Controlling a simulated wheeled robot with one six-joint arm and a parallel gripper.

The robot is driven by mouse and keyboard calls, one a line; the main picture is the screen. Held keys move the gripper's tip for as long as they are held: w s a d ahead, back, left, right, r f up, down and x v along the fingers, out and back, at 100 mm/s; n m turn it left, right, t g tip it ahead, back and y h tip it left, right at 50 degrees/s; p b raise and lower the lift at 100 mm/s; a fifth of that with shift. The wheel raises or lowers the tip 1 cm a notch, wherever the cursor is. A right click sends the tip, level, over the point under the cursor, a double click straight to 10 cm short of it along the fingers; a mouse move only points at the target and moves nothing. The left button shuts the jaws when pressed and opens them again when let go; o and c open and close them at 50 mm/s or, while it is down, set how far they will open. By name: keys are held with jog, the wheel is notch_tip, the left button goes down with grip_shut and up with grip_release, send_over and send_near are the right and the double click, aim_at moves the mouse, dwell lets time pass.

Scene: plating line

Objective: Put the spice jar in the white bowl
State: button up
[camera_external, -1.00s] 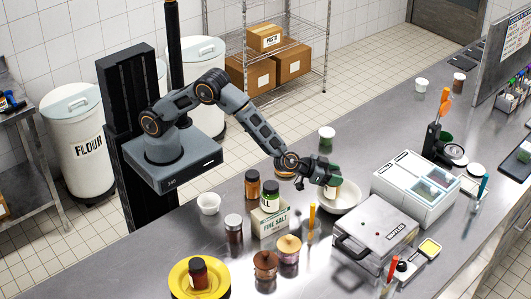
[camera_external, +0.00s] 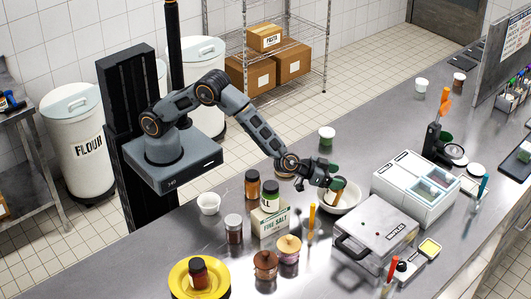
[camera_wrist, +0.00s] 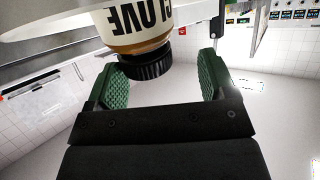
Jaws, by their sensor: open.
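The spice jar (camera_external: 334,195) is a brown-and-white jar in the white bowl (camera_external: 351,203), partly hidden by my gripper (camera_external: 335,183). In the wrist view the jar (camera_wrist: 140,28) shows the label CLOVE and a black ribbed cap. My gripper's green fingers (camera_wrist: 158,78) are spread on either side of the cap, with a gap at least on the right. A pale curved surface at the upper left, probably the bowl (camera_wrist: 38,18), is beside the jar. The jar's base is out of view.
An orange-handled tool (camera_external: 312,215) is in front. A metal press (camera_external: 378,228) and white container unit (camera_external: 415,185) stand close on the right. The far counter is mostly clear.

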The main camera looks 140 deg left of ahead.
jog(key=s+d+r+m+t+h+b, duration=0.1)
jog(key=s+d+r+m+h, duration=0.3)
jog(key=d, duration=0.5)
jog(key=s+d+r+m+t+h, duration=0.1)
jog(key=s+d+r+h, duration=0.2)
jog(key=s+d+r, duration=0.5)
jog(key=s+d+r+m+t+h+b, duration=0.1)
jog(key=d+r+m+h, duration=0.25)
jog(key=d, duration=0.75)
jog(key=s+d+f+m+g, duration=0.1)
jog(key=s+d+g, duration=0.1)
jog(key=s, duration=0.8)
jog(key=s+d+f+m+g, duration=0.1)
jog(key=s+g, duration=0.3)
jog(key=s, duration=0.6)
jog(key=shift+s+d+f, duration=0.25)
jog(key=shift+d+f, duration=0.1)
jog(key=shift+f, duration=0.1)
